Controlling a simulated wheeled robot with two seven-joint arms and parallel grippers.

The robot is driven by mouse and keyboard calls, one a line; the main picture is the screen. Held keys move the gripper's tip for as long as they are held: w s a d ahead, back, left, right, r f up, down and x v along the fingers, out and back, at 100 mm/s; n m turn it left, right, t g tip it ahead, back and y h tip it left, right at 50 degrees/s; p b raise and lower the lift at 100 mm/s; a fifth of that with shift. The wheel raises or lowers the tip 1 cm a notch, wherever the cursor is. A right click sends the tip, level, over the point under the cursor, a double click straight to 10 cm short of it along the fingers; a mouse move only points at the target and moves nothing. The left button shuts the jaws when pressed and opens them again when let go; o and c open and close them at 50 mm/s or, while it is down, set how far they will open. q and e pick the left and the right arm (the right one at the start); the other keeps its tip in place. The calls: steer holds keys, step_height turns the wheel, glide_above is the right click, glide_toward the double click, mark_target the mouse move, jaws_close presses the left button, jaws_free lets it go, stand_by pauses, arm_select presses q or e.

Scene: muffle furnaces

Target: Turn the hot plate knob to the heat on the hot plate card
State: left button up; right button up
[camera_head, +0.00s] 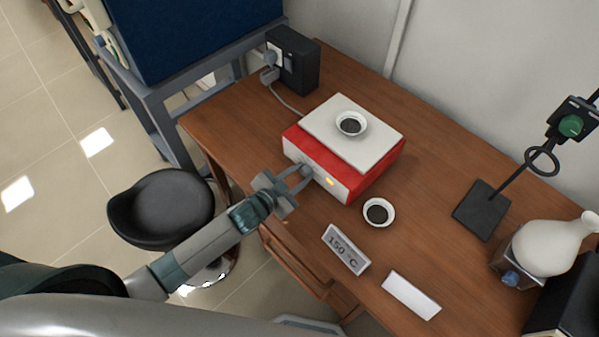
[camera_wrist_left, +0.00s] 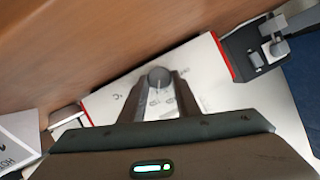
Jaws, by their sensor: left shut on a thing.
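The red hot plate (camera_head: 366,180) has a white top and a white front panel, which also shows in the left wrist view (camera_wrist_left: 110,98). A small yellow light glows on its front. A round grey knob (camera_wrist_left: 158,76) on that panel is between the fingertips of my left gripper (camera_head: 303,175), which is shut on it. The gripper hides the knob in the head view. The knob's setting cannot be read. The hot plate card (camera_head: 346,249) stands in front on the table and reads 150 °C. My right gripper is not in view.
One small dish (camera_head: 351,123) with dark contents sits on the hot plate, another (camera_head: 379,212) on the table (camera_head: 440,150). A blank white card (camera_head: 411,295), a black stand (camera_head: 482,210) and a white flask (camera_head: 545,247) are at right. A black power box (camera_head: 292,60) stands behind.

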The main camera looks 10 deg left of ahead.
arm_select(q)
steer(key=shift+m+y, duration=0.3)
steer(key=shift+m, duration=0.2)
steer(key=shift+t, duration=0.3)
steer(key=o, duration=1)
steer(key=shift+o, duration=0.2)
steer(key=shift+s, duration=0.1)
steer(key=b+v, duration=0.4)
steer(key=v, duration=1.3)
steer(key=shift+s, duration=0.15)
